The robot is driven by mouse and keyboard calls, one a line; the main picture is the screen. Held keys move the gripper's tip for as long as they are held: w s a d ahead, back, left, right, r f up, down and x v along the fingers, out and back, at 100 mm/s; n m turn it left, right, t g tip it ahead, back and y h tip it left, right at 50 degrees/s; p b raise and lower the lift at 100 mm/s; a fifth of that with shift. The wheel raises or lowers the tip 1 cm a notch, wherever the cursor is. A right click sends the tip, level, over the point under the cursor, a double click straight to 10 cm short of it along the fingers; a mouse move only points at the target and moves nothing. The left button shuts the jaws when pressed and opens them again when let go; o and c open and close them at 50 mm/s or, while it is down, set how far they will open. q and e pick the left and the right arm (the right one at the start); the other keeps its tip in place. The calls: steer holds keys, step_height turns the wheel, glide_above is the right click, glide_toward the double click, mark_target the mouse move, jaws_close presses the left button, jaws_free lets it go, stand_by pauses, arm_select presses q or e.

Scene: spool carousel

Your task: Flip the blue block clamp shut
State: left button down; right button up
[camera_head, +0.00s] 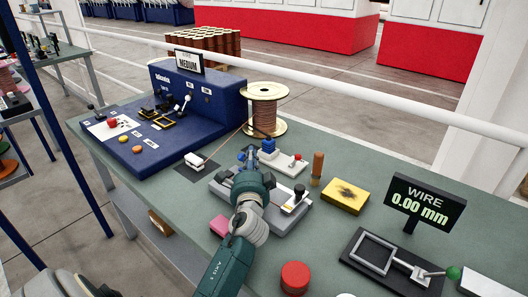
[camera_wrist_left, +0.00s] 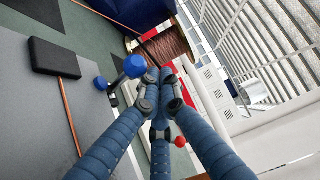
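The blue block (camera_head: 268,146) stands behind my left gripper on the grey plate, with a light base and a red-knobbed lever (camera_head: 297,157) to its right. My left gripper (camera_head: 246,160) is over the plate, just in front of the block, and partly hides the fixture. In the left wrist view its blue fingers (camera_wrist_left: 160,86) come together at the tips, with nothing seen between them. A blue knob on a dark stem (camera_wrist_left: 134,66) is beside the left fingertip; whether they touch is unclear. A second blue knob (camera_wrist_left: 101,83) is farther left. My right gripper is not in view.
A copper spool (camera_head: 264,112) stands behind. A blue console (camera_head: 185,88) is at left.

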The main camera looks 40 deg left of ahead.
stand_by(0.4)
arm_select(q)
steer(key=shift+s+d+f, duration=0.1)
steer(key=shift+s+d, duration=0.1)
steer(key=v, duration=1.1)
steer(key=shift+s, duration=0.2)
